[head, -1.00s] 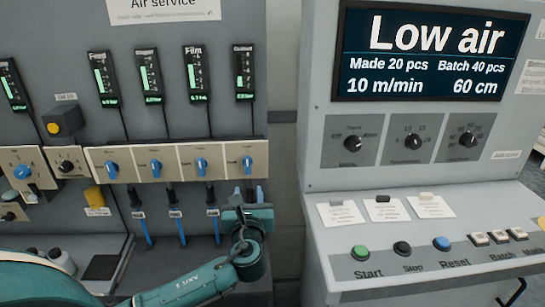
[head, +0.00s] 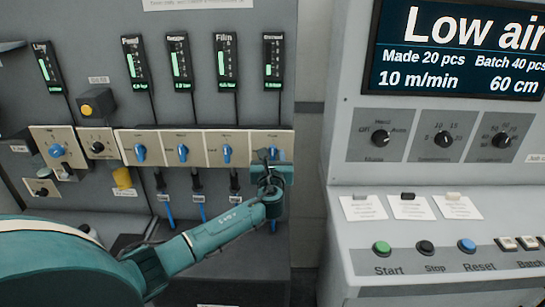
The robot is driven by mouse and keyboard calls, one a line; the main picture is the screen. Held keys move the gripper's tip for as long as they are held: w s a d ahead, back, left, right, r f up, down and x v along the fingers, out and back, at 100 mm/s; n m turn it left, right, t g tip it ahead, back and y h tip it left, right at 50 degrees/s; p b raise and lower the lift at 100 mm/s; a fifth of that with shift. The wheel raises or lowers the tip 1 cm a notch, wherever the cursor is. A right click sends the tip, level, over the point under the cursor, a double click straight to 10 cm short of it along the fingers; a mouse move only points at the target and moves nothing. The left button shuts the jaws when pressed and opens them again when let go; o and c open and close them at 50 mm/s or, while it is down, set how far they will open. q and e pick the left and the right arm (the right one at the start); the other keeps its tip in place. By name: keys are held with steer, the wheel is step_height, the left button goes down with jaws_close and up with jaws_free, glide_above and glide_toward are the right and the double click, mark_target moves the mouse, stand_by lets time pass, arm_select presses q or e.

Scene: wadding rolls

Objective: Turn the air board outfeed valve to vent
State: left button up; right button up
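The air board (head: 310,20) stands at the left, with a row of blue valve knobs on a cream strip (head: 205,135). The rightmost plate of the strip, under the rightmost gauge (head: 273,62), is the outfeed place; its label is too small to read surely. My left gripper (head: 266,160) is in front of this plate and hides its knob. I cannot tell whether it touches the knob or whether its fingers are open. The three other blue knobs (head: 140,153), (head: 183,153) and (head: 227,154) show uncovered. My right gripper is out of view.
A grey control console (head: 440,180) stands at the right, with a "Low air" screen (head: 460,55), dials and Start, Stop and Reset buttons. A narrow gap parts it from the board. Blue hoses (head: 200,212) hang below the valve strip.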

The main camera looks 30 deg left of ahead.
arm_select(q)
steer(key=shift+w, duration=0.1)
steer(key=shift+c, duration=0.5)
jaws_close()
